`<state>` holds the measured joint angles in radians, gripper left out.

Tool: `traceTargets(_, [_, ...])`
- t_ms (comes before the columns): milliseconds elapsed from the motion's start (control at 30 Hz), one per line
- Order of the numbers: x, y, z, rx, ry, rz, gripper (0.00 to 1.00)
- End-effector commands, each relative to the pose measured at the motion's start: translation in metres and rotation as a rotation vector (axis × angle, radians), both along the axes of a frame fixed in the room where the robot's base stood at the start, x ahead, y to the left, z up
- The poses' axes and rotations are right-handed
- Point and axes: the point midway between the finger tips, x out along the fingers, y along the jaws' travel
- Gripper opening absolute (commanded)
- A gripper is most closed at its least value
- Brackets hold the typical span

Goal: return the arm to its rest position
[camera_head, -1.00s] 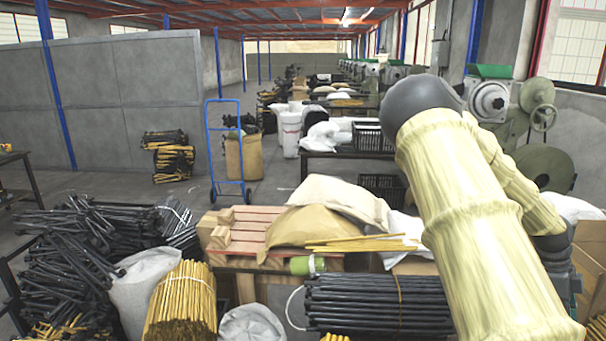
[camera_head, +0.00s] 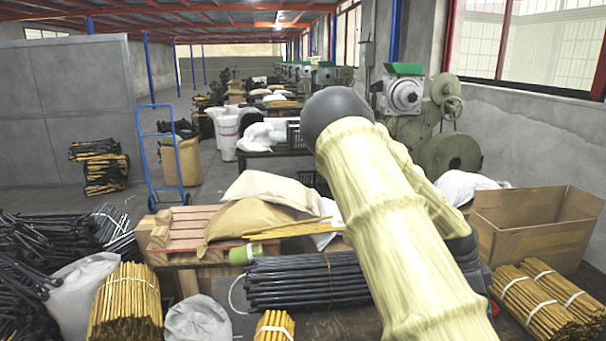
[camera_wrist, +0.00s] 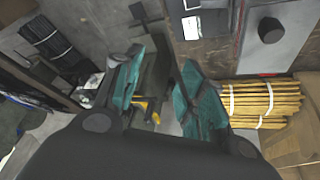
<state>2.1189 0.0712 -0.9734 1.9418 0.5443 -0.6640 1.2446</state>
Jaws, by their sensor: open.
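My arm, in a pale yellow sleeve with a dark grey rounded joint, rises across the right middle of the head view. My gripper is not visible there. In the wrist view my gripper (camera_wrist: 163,82) shows two teal fingers spread apart, with nothing between them. It is open and empty. Behind the fingers are a grey floor or wall surface and a small yellow-and-dark item (camera_wrist: 147,108), too small to make out.
Yellow rod bundles (camera_head: 125,300) stand at front left. A blue hand trolley (camera_head: 160,160) and green press (camera_head: 405,95) stand farther back. Open floor lies behind the table at left.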

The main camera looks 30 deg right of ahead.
Motion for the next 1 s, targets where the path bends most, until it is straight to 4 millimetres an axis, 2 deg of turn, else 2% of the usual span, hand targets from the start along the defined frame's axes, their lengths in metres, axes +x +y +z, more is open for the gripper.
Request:
traceTargets(267, [-0.010, 0.037, -0.073, 0.066, 0.105, 0.288, 0.40])
traceTargets(367, [-0.017, 0.061, -0.112, 0.111, 0.158, 0.457, 0.40])
traceTargets(467, [-0.026, 0.094, -0.157, 0.171, 0.215, 0.674, 0.40])
traceTargets(600, [-0.040, 0.148, -0.216, 0.268, 0.276, 0.992, 0.40])
traceTargets(700, [-0.052, 0.192, -0.252, 0.339, 0.300, 1.217, 0.40])
traceTargets(867, [-0.071, 0.269, -0.300, 0.446, 0.301, 1.571, 0.40])
traceTargets(1000, [-0.090, 0.341, -0.330, 0.526, 0.260, 1.868, 0.40])
